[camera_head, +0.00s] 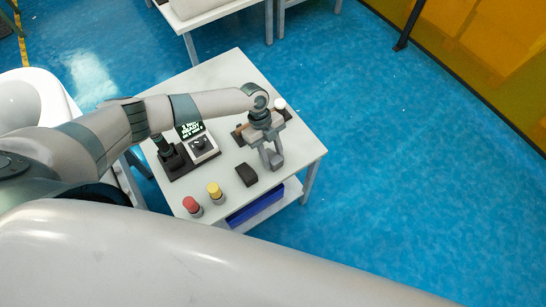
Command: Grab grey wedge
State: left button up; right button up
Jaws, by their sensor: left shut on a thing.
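The grey wedge (276,160) is a small grey block near the right side of the small white table (222,75). My left gripper (271,157) points down over the table and is shut on the grey wedge. Whether the wedge touches the tabletop is hard to tell. My left arm reaches in from the left across the table. My right gripper is not in view.
A black block (246,175), a yellow-topped cylinder (215,192) and a red-topped cylinder (192,206) stand on the table. A device with a lit screen (190,129) is at its left. A blue bin (256,204) sits below. Blue floor is clear at right.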

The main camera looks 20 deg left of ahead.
aim_at(276, 160)
pick_arm(q)
jog(key=shift+r, duration=0.1)
